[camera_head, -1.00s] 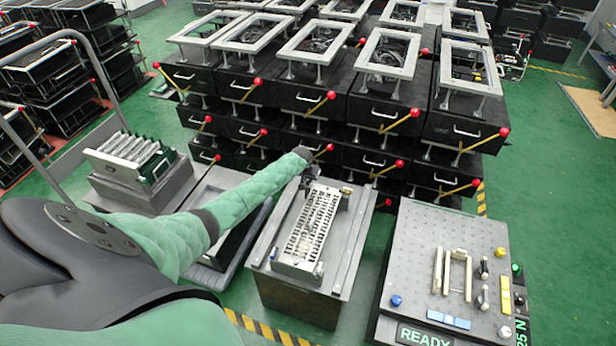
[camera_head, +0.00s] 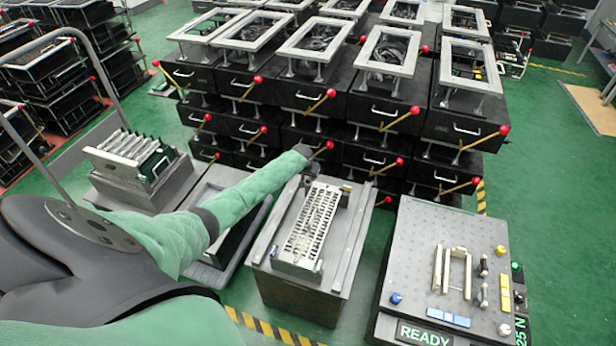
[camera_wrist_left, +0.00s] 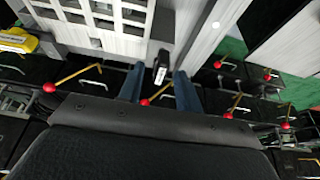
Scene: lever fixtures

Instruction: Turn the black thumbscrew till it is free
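The light-grey slotted fixture (camera_head: 313,228) lies on a grey-topped stand (camera_head: 277,205). My left gripper (camera_head: 309,176) is at its far end, small and dark in the head view. In the left wrist view the two blue-grey fingers of the left gripper (camera_wrist_left: 158,88) are apart. A small black part with a pale mark, seemingly the black thumbscrew (camera_wrist_left: 161,66), shows between and just beyond the fingertips, at the edge of the fixture (camera_wrist_left: 110,18). I see no finger clearly touching it. My right gripper is not in view.
Black boxes with red-knobbed levers (camera_head: 385,120) stand stacked behind the stand. A grey panel with a READY sign (camera_head: 425,335) is at the right. A grey block with plates (camera_head: 135,160) is at the left. A yellow part (camera_wrist_left: 15,40) shows in the wrist view.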

